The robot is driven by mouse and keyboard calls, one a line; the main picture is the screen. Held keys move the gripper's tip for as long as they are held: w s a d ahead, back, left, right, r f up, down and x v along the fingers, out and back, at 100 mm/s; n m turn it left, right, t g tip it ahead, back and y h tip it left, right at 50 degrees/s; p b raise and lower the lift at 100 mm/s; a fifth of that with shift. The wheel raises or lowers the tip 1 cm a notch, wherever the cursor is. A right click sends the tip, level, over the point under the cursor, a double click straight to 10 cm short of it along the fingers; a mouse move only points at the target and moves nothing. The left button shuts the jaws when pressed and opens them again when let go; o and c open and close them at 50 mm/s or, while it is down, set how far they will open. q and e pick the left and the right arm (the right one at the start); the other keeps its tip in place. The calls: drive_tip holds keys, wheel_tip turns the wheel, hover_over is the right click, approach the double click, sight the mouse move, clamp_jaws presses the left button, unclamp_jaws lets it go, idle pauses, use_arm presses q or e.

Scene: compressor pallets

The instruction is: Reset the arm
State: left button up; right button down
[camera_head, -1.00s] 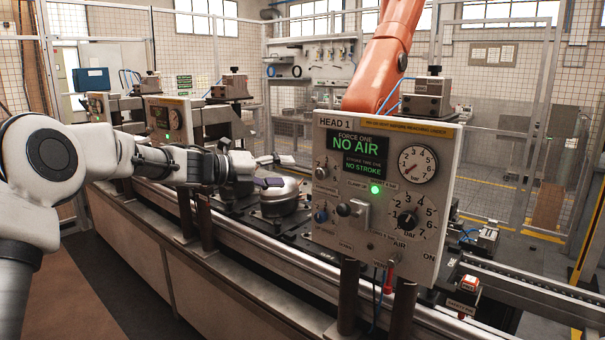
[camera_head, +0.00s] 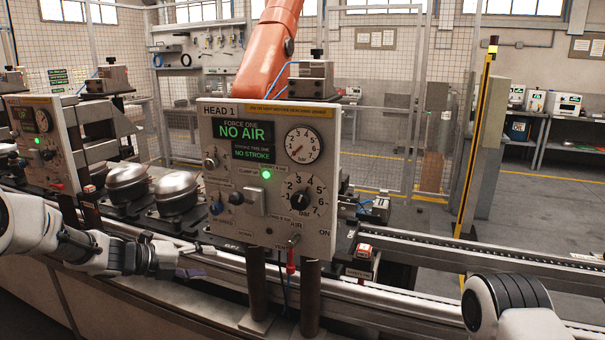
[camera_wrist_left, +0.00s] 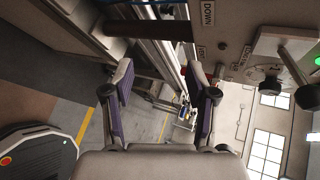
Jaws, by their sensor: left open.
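My left gripper (camera_head: 196,260) is open and empty in the head view, low in front of the line's front rail and left of the Head 1 panel's posts. In the left wrist view its two purple-padded fingers (camera_wrist_left: 158,82) stand wide apart with nothing between them. My left arm comes in from the left edge, roughly level. Of my right arm, a white and black link (camera_head: 508,305) shows at the lower right; its gripper is not in view.
The Head 1 panel (camera_head: 268,235) reads NO AIR, with a lit green lamp, and stands close right of my left gripper. Two metal compressor domes (camera_head: 177,190) sit on the line behind the gripper. An orange robot arm (camera_head: 268,45) rises behind the panel.

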use_arm(q)
drive_tip(key=s+d+f+n+g+y, duration=0.1)
drive_tip(key=s+d+f+n, duration=0.3)
drive_tip(key=s+f, duration=0.5)
drive_tip(key=s+d+f+n+g+y, duration=0.1)
drive_tip(key=s+f+n+g, duration=0.1)
drive_tip(key=s+f+n, duration=0.65)
drive_tip(key=s+d+f+n+g+y, duration=0.1)
drive_tip(key=s+d+f+n, duration=0.15)
drive_tip(key=s+f, duration=0.7)
drive_tip(key=s+a+f+n+g+y, duration=0.2)
drive_tip(key=s+a+f+n+y, duration=0.1)
drive_tip(key=s+n, duration=0.4)
drive_tip(key=s+a+f+n+g+y, duration=0.2)
drive_tip(key=s+a+n, duration=0.3)
drive_tip(key=s+n, duration=0.3)
drive_tip(key=s+f+y, duration=0.1)
drive_tip(key=s, duration=0.2)
drive_tip(key=shift+s+y, duration=0.3)
drive_tip(key=shift+s, duration=0.1)
